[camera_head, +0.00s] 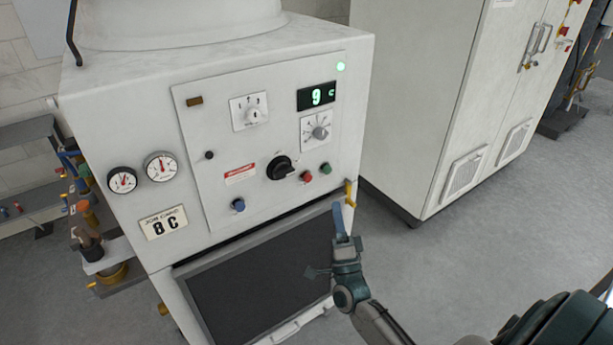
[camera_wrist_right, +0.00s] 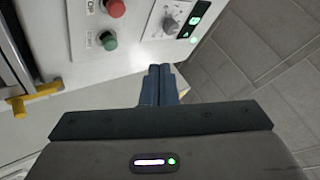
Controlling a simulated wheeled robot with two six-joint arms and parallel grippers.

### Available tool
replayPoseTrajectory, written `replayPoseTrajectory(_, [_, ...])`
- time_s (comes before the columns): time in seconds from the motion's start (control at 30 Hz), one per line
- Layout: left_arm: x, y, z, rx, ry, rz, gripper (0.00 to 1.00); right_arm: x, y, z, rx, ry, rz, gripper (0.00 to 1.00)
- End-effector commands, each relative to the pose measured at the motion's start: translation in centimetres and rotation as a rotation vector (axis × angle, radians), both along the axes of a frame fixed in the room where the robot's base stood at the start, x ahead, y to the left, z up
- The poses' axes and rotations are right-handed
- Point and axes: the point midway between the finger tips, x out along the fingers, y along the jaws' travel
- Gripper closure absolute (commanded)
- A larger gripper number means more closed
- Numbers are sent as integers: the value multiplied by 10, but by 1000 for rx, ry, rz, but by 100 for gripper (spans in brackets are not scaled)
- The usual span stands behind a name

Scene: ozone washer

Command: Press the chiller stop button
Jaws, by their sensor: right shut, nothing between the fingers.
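The red button (camera_head: 306,176) sits low on the right of the chiller's control panel (camera_head: 215,190), between a black rotary switch and a green button (camera_head: 325,168). In the right wrist view the red button (camera_wrist_right: 114,8) is at the top edge, with the green button (camera_wrist_right: 108,40) below it. My right gripper (camera_head: 338,206) is shut and empty, pointing up in front of the panel's lower right corner. In the right wrist view its fingertips (camera_wrist_right: 162,70) are right of and below the green button, apart from both buttons. My left gripper is not in view.
A yellow handle (camera_head: 350,194) projects at the chiller's lower right corner, near my right gripper. A dark grille (camera_head: 250,290) lies below the panel. The black rotary switch (camera_head: 281,168) and a blue knob (camera_head: 238,205) are nearby. A white cabinet (camera_head: 420,90) stands right, with open floor in front.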

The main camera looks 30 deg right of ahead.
Motion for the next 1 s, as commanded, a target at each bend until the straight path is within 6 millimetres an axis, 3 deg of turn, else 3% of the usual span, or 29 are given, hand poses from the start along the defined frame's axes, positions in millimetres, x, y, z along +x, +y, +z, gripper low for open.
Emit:
replayPoseTrajectory(0.53, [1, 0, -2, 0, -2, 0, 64, 5, 0, 6, 10, -20, 3, 100])
replayPoseTrajectory(1.0, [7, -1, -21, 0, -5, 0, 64, 65, 5, 3, 10, -20, 3, 100])
